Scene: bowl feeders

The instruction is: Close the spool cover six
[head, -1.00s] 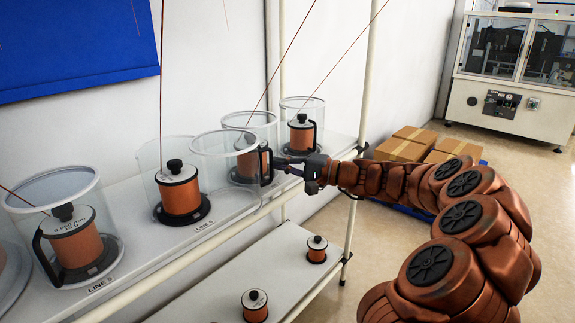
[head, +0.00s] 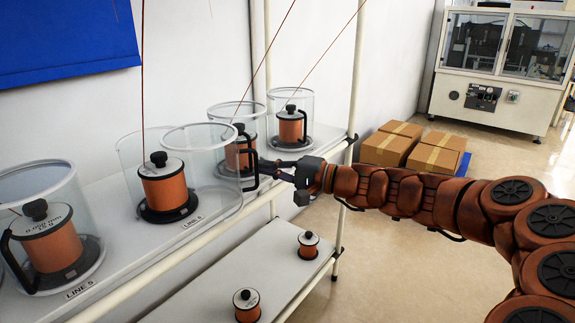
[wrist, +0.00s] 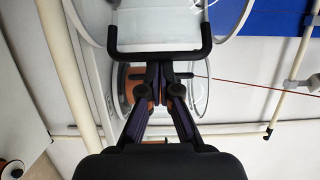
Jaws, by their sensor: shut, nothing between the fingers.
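The clear front shell of the spool cover (head: 205,135) stands swung open to the right of a copper spool (head: 167,190), beside a label that seems to read LINE 6. The rear shell (head: 130,160) stands behind that spool. The shell's black handle (head: 248,162) faces my gripper (head: 262,168). In the wrist view the handle (wrist: 160,52) spans across the tips of my gripper (wrist: 158,66). The fingers are shut with nothing between them, and the tips are at the handle bar, seemingly touching it. The exact contact is partly hidden.
A covered spool marked LINE 5 (head: 50,240) stands at the left. Two more covered spools stand behind, the farthest (head: 291,125) near the white post (head: 358,70). A lower shelf (head: 235,265) holds two small spools. Cardboard boxes (head: 410,145) lie on the floor behind.

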